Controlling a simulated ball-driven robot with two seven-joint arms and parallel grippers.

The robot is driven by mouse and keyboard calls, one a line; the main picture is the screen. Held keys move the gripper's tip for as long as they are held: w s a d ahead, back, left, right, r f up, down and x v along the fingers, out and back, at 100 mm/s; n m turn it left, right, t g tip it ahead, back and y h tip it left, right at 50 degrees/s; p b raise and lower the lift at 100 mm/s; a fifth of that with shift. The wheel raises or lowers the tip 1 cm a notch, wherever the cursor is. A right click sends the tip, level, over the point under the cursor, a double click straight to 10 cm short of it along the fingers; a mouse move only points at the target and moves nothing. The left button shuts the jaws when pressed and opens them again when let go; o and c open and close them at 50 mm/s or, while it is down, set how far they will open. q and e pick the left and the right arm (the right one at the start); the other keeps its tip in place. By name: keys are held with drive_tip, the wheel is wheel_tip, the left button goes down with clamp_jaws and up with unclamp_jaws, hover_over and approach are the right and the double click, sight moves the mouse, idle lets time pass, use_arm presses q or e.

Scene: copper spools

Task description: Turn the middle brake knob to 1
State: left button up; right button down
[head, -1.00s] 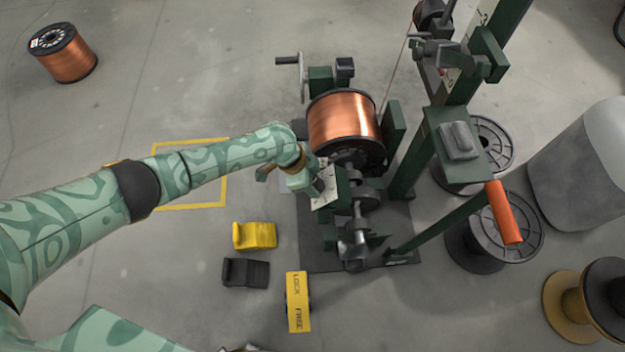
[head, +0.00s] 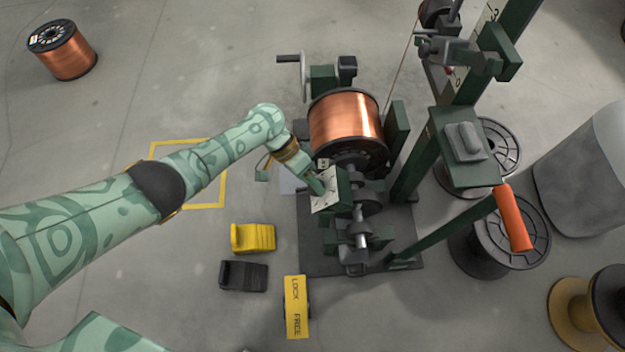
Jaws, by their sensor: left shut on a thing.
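A white dial plate (head: 326,200) sits on a green housing beside the mounted copper spool (head: 344,120), at the middle of the head view. My left gripper (head: 316,186) reaches in from the left, angled down to this plate. It is shut on the brake knob there. The knob itself is hidden by the fingers, so its pointer and setting cannot be read. Small marks show on the plate, too small to read. My right gripper is not in view.
A green post with an orange handle (head: 514,218) and a grey-topped box (head: 465,142) stands to the right. A yellow wedge (head: 254,238), a black wedge (head: 244,276) and a yellow LOCK/FREE plate (head: 296,307) lie in front.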

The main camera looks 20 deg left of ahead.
use_arm(q)
drive_tip(key=shift+f+n, duration=0.15)
drive_tip(key=shift+n, duration=0.25)
drive_tip(key=shift+a, duration=0.1)
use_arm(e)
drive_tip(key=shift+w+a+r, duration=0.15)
use_arm(q)
drive_tip(key=o, duration=1)
drive_tip(key=shift+h, duration=0.3)
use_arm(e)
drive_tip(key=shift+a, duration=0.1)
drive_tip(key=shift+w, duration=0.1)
use_arm(q)
drive_tip(key=shift+w+a+r, duration=0.1)
drive_tip(key=shift+a+r, duration=0.05)
drive_tip(key=shift+r, duration=0.2)
drive_tip(key=p+v, duration=0.5)
drive_tip(key=v, duration=1)
drive_tip(key=shift+w+a+r, duration=0.15)
drive_tip(key=shift+a+r, duration=0.05)
drive_tip(key=shift+r, duration=0.05)
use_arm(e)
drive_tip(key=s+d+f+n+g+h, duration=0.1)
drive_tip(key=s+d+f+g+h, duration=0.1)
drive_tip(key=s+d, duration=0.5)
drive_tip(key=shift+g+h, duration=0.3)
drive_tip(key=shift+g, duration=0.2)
